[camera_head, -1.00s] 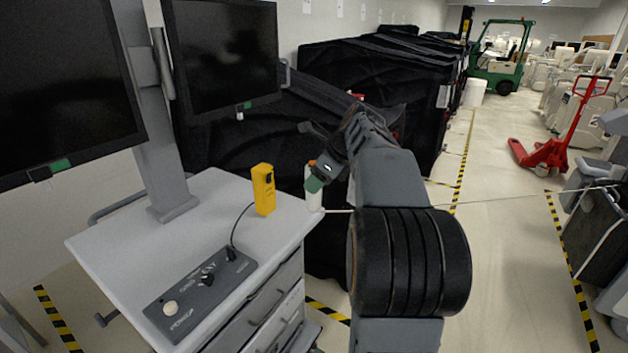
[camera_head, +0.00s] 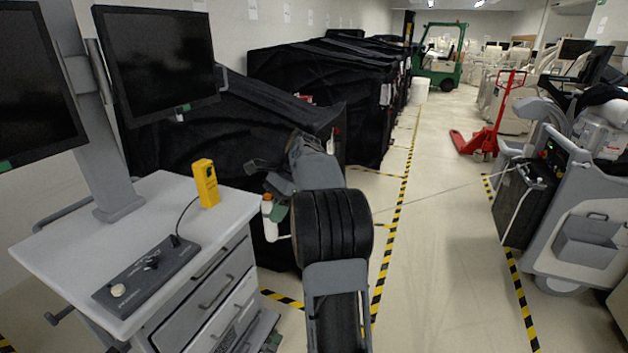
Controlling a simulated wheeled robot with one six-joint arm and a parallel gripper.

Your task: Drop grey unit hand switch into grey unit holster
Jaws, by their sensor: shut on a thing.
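My gripper (camera_head: 268,194) is beyond the right edge of the cart top, shut on the hand switch (camera_head: 269,222). The switch is a white, roughly upright handle with an orange top, partly hidden by my gripper. A thin pale cord (camera_head: 440,190) runs from it across the aisle to the right. The grey unit (camera_head: 572,215) stands at the right, with a dark side panel and a grey bin on its flank. The cord ends near that panel. I cannot make out which part is the holster.
A white-topped cart (camera_head: 60,246) at the left carries monitors, a yellow device (camera_head: 206,184) and a control box (camera_head: 146,272). Black-covered carts (camera_head: 330,85) line the wall. A red pallet jack (camera_head: 483,140) and green forklift (camera_head: 440,58) stand farther back. The aisle floor is open.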

